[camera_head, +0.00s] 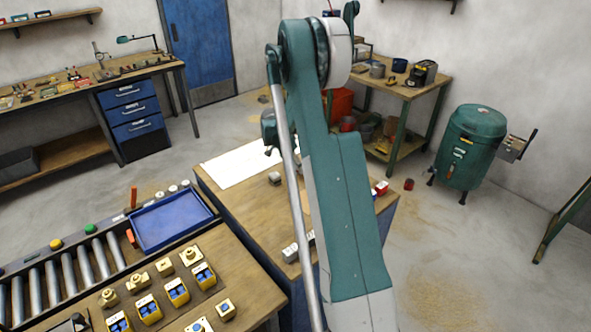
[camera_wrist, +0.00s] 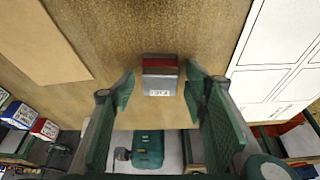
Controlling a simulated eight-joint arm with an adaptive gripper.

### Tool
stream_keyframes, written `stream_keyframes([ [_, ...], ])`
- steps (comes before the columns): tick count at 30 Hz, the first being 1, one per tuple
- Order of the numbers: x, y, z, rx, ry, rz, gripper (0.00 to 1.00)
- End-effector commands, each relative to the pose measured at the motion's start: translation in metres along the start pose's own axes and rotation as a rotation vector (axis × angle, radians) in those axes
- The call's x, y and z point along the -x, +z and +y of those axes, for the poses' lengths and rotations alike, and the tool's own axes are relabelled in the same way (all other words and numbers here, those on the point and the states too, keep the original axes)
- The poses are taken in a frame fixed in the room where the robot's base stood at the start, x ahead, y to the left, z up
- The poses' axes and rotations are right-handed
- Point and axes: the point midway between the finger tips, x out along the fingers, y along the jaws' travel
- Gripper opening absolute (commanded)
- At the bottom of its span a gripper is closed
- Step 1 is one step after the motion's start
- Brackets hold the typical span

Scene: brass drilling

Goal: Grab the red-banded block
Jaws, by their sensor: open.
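The red-banded block (camera_wrist: 160,75) is a small grey block with a dark red band across it and a pale marked face. In the wrist view it sits on the brown bench top (camera_wrist: 135,35), between my open fingertips. My gripper (camera_wrist: 159,92) has one finger on each side of it, with a visible gap on both sides; contact is not seen. In the head view, my gripper (camera_head: 268,132) is partly hidden by my arm. A small greyish block (camera_head: 274,178) below it looks like the same one, but its band is not clear there.
A white sheet (camera_head: 238,163) lies beside the block on the bench. A red block (camera_head: 380,188) is near the bench's right end. A blue tray (camera_head: 172,222) is at the left.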

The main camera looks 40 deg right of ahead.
Motion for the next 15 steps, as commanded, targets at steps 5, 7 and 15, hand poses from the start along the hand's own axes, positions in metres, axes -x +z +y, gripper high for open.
stream_keyframes([
  [5, 0.0001, 0.0000, 0.0000, 0.000, 0.000, 0.000, 0.24],
  [7, 0.0001, 0.0000, 0.0000, 0.000, 0.000, 0.000, 0.15],
  [15, 0.0005, -0.0002, 0.0000, 0.000, 0.000, 0.000, 0.04],
])
